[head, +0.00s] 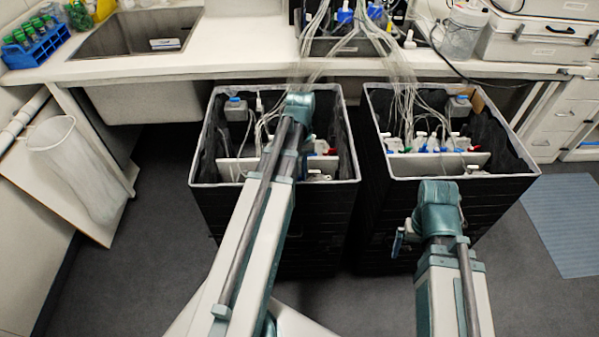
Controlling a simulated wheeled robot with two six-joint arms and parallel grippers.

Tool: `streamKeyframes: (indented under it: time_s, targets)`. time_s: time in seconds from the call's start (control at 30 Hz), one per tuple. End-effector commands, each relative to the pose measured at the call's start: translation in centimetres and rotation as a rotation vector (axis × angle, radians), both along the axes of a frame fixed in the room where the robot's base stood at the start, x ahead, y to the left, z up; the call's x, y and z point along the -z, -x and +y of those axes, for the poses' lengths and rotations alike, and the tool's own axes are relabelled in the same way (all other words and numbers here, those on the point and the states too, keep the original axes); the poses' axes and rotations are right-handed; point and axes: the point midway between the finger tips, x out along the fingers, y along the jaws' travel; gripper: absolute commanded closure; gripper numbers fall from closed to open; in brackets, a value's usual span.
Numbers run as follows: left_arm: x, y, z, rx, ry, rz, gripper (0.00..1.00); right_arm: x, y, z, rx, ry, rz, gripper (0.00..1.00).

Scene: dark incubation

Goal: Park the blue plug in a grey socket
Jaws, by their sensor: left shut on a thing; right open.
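My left gripper (299,105) reaches over the left black bin (285,215). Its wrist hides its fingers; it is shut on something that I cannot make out. My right gripper (437,207) is open, in front of and above the near side of the right black bin (455,228). Blue parts (345,16) also show on the bench at the back.
Bundles of pale tubing (400,75) hang from the bench into both bins. A white bench (240,45) with a sink (138,32) runs along the back. A waste basket (75,165) stands left. Dark floor (140,260) is clear left of the bins.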

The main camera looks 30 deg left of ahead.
Motion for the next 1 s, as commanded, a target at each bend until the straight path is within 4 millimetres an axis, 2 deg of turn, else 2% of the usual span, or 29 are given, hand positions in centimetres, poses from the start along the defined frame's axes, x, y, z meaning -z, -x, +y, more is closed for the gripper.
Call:
streamKeyframes:
  time_s: [0.67,0.7,0.87,1.0]
  targets:
    - [1.05,0.0,0.0,0.0,0.0,0.0,1.0,1.05,0.0,0.0,0.0,0.0,0.0,0.0]
    - [0.98,0.0,-0.01,0.0,0.0,0.0,0.78,0.98,0.0,0.0,0.0,0.0,0.0,0.0]
    - [0.96,0.0,-0.01,0.0,0.0,0.0,0.49,0.96,0.0,0.0,0.0,0.0,0.0,0.0]
    - [0.96,0.0,-0.01,0.0,0.0,0.0,0.48,0.96,0.0,0.0,0.0,0.0,0.0,0.0]
